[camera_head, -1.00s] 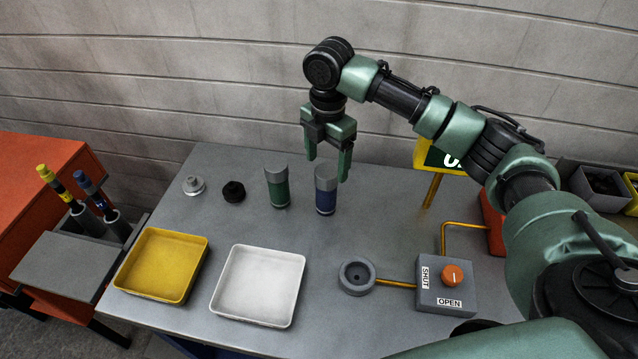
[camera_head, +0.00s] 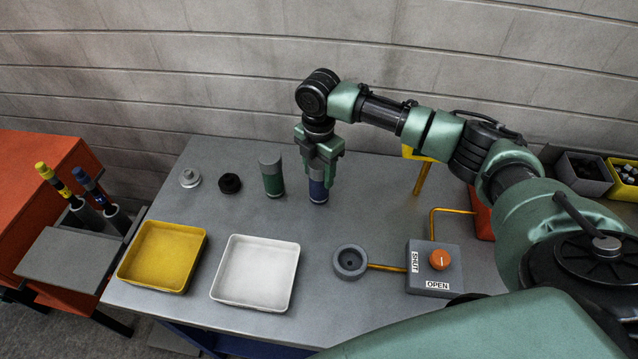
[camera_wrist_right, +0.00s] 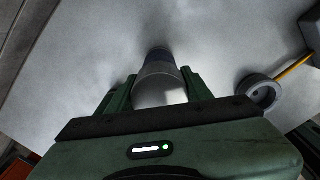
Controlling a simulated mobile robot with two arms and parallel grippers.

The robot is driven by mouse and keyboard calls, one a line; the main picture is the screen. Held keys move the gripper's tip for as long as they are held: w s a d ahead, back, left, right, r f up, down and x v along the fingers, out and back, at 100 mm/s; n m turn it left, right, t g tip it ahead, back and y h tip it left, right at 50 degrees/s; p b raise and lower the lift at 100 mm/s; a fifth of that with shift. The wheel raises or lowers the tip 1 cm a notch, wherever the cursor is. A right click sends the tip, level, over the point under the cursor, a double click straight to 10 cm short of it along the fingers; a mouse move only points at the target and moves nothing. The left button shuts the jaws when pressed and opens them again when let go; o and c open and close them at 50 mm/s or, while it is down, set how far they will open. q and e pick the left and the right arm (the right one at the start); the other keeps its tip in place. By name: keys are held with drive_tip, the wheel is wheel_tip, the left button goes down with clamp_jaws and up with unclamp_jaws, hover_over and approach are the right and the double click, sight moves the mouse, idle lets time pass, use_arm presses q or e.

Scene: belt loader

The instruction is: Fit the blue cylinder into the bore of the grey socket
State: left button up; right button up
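The blue cylinder (camera_head: 318,191), with a grey upper part, stands upright on the grey table towards the back. My right gripper (camera_head: 319,170) points down over it, with one finger on each side of its upper part. In the right wrist view the cylinder (camera_wrist_right: 160,68) lies between the two green fingers, very close to both. Whether they press on it I cannot tell. The grey socket (camera_head: 338,269), a round ring with a dark bore, sits on the table nearer the front. It also shows in the right wrist view (camera_wrist_right: 251,97). My left gripper is out of view.
A green cylinder (camera_head: 272,181) stands close left of the blue one, with a black knobbed part (camera_head: 230,183) and a silver part (camera_head: 189,178) beyond. Yellow (camera_head: 122,275) and white (camera_head: 213,292) trays lie front left. An orange pipe (camera_head: 386,268) joins the socket to a knob box (camera_head: 420,262).

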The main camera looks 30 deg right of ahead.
clamp_jaws()
drive_tip(key=shift+r, duration=0.1)
drive_tip(key=shift+w+r, duration=0.1)
